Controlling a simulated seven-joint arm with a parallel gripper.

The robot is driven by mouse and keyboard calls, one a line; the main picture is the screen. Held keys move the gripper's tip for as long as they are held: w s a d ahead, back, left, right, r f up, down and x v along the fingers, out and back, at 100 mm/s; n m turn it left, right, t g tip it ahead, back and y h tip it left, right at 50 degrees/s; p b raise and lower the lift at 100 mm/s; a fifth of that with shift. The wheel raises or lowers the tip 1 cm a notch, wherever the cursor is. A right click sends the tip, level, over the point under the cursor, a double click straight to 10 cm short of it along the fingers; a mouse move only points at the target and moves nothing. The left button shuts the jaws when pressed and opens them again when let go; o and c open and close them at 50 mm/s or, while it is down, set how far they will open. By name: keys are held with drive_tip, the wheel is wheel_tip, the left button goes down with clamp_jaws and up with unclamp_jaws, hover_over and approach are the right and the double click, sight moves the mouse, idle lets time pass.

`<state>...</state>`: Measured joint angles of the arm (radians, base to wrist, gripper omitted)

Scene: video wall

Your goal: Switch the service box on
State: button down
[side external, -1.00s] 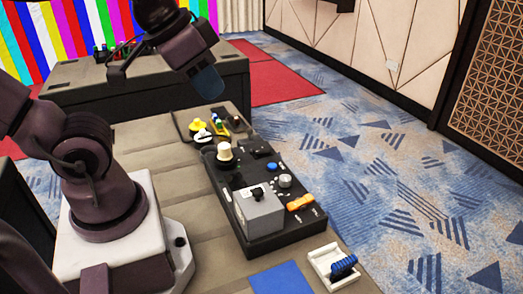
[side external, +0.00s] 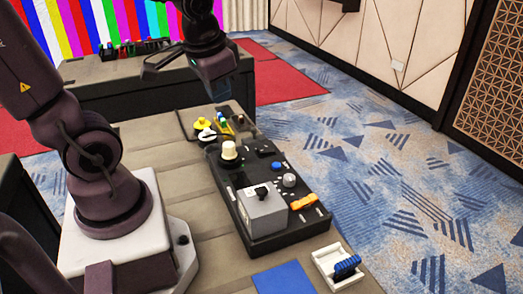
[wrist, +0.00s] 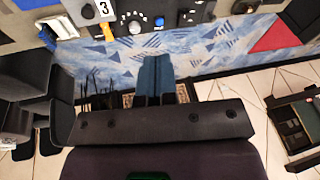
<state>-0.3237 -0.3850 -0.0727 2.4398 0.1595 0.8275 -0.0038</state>
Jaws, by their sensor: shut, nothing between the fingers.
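A grey box (side external: 264,212) with a black switch (side external: 262,192) on top sits on the black panel (side external: 270,240), at its near left. I cannot tell the switch's position. In the wrist view, part of a light box marked 3 (wrist: 88,12) shows at the top edge; its switch is not clear there. My gripper (side external: 222,90) hangs high above the far end of the panel, apart from the box. In the wrist view its blue fingers (wrist: 156,68) are together with nothing held.
The panel also carries a cream knob (side external: 229,151), a blue button (side external: 277,165), a grey dial (side external: 289,180) and an orange handle (side external: 303,202). A white tray (side external: 322,277) with a blue item (side external: 346,267) lies near the front. Small yellow items (side external: 203,124) stand behind the panel.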

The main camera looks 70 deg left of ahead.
drive_tip(key=w+a+f+m+y, duration=0.15)
drive_tip(key=w+a+f, duration=0.3)
drive_tip(key=a, duration=0.45)
drive_tip(key=m+t+h, duration=0.3)
drive_tip(key=m+t, duration=0.2)
drive_tip(key=m, duration=0.3)
hover_over(264, 151)
drive_tip(key=w, duration=0.1)
wheel_tip(264, 151, down, 8)
drive_tip(key=f, duration=0.1)
drive_tip(key=shift+w+r, duration=0.1)
drive_tip(key=shift+r, duration=0.1)
drive_tip(key=shift+d+f, duration=0.1)
drive_tip(key=shift+s+f, duration=0.25)
drive_tip(key=shift+f, duration=1.15)
drive_tip(key=shift+s+f, duration=0.2)
drive_tip(key=shift+f, duration=1.25)
drive_tip(key=shift+s+f, duration=0.25)
drive_tip(key=shift+f, duration=1.15)
drive_tip(key=shift+f, duration=0.15)
